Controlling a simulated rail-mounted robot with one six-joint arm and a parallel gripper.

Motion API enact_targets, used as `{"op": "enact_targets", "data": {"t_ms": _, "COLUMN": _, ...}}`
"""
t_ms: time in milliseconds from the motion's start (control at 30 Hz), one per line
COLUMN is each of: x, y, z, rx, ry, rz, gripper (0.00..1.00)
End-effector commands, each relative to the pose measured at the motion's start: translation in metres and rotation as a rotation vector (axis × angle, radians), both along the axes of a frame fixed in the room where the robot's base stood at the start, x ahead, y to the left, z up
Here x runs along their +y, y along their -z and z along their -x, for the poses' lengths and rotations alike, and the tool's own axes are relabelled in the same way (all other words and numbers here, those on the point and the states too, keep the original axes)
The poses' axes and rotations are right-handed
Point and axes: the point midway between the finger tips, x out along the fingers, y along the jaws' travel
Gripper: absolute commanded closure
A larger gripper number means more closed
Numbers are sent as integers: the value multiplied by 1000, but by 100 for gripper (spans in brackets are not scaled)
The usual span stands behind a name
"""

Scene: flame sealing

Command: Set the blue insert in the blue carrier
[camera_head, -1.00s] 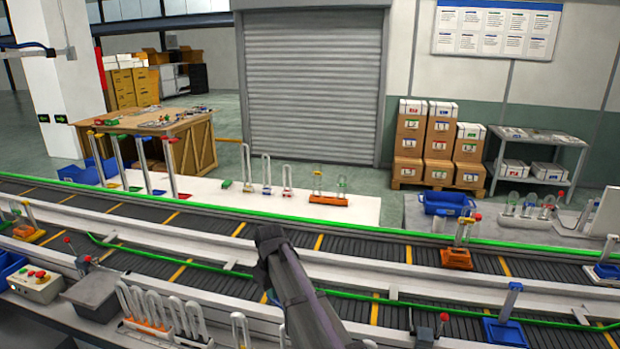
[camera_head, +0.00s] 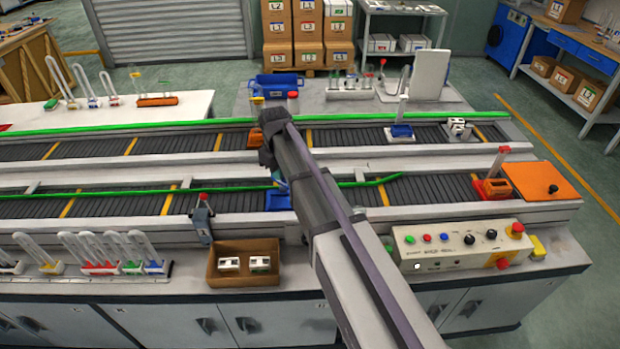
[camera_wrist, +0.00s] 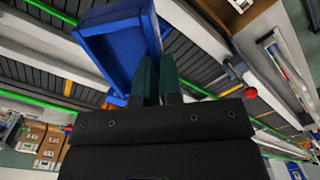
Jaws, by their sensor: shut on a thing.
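My gripper (camera_head: 279,182) is at the far end of my arm, over the near conveyor and close to the blue carrier (camera_head: 278,201). In the wrist view the two teal fingers (camera_wrist: 157,78) are close together, with hardly any gap showing. A blue hollow part with raised walls (camera_wrist: 112,48) fills the view just beyond and left of the fingertips, partly behind them. I cannot tell from this view whether it is the carrier or the insert. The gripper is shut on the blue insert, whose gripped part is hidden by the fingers. Contact between insert and carrier cannot be made out.
A red-knobbed lever (camera_head: 203,203) stands left of the carrier. A cardboard box with white parts (camera_head: 243,281) sits in front. The control panel (camera_head: 462,243) is at right.

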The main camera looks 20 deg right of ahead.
Motion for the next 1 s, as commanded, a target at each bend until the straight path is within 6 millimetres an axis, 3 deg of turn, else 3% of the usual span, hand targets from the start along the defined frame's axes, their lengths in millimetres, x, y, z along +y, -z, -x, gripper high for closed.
{"op": "enact_targets", "data": {"t_ms": 33, "x": -1, "y": 23, "z": -9, "rx": -1, "ry": -83, "rz": 0, "gripper": 100}}
{"op": "enact_targets", "data": {"t_ms": 200, "x": -4, "y": 70, "z": -37, "rx": -3, "ry": -510, "rz": 2, "gripper": 100}}
{"op": "enact_targets", "data": {"t_ms": 333, "x": -6, "y": 81, "z": -47, "rx": -4, "ry": -715, "rz": 3, "gripper": 100}}
{"op": "enact_targets", "data": {"t_ms": 567, "x": -6, "y": 81, "z": -47, "rx": -5, "ry": -750, "rz": 3, "gripper": 100}}
{"op": "enact_targets", "data": {"t_ms": 1000, "x": -6, "y": 134, "z": -47, "rx": -5, "ry": -747, "rz": 3, "gripper": 100}}
